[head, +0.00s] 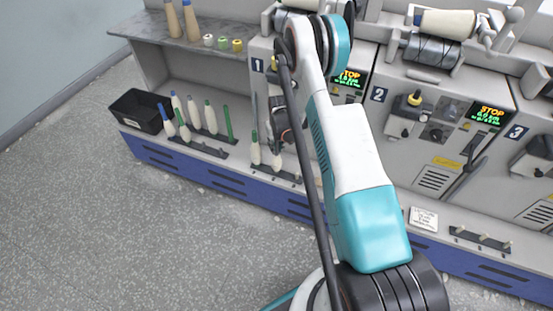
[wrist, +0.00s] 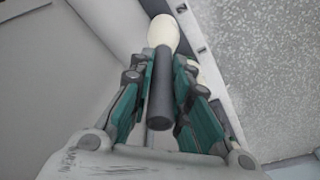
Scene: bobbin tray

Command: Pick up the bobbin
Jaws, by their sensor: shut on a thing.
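In the wrist view, a bobbin (wrist: 163,36) with cream yarn at its far end and a dark grey tube lies lengthwise between the teal fingers of my gripper (wrist: 160,72). The fingers are closed on its dark tube. In the head view, my arm hides most of the gripper, and the held bobbin cannot be made out clearly there. Two cream bobbins (head: 254,150) stand at the rack beside the arm, below the number 1 panel.
More bobbins (head: 210,117) and a green tube (head: 228,122) stand on the low ledge to the left. A black bin (head: 141,110) sits at the ledge's left end. Machine panels with STOP displays (head: 488,115) stand close on the right. The grey floor (head: 130,230) in front is clear.

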